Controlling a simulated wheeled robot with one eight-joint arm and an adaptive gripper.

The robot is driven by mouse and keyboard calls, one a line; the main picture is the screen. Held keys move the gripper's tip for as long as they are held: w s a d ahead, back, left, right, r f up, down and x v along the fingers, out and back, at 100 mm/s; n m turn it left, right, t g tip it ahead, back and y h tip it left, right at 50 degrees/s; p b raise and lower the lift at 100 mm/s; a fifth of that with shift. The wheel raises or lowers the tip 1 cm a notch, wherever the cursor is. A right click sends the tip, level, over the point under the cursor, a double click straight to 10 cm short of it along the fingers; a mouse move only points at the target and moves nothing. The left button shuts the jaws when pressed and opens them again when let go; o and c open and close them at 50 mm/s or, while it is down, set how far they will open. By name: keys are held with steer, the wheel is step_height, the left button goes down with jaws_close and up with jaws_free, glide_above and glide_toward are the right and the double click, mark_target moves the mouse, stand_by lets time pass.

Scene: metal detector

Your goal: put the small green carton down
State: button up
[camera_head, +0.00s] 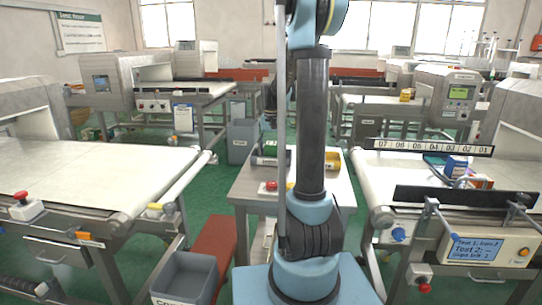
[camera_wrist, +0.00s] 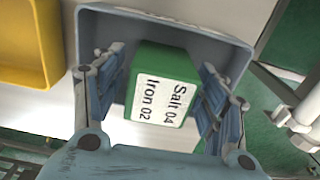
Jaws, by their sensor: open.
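In the wrist view, the small green carton (camera_wrist: 164,88) has a white label reading "Salt 04 Iron 02". It stands between the two fingers of my gripper (camera_wrist: 166,62). The fingers are spread, with a gap showing on each side of the carton. The carton is in or just over a grey tray (camera_wrist: 165,22); its underside is hidden, so I cannot tell whether it rests on the bottom.
A yellow tray (camera_wrist: 22,45) lies left of the grey tray. In the head view, a small table (camera_head: 250,188) stands behind my arm. Conveyors flank it, the left one (camera_head: 85,185) bare, the right one with small boxes (camera_head: 456,167). A grey bin (camera_head: 186,276) is at front left.

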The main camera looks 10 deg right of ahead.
step_height(320, 180, up, 10)
steer(key=shift+r, duration=0.1)
stand_by(0.4)
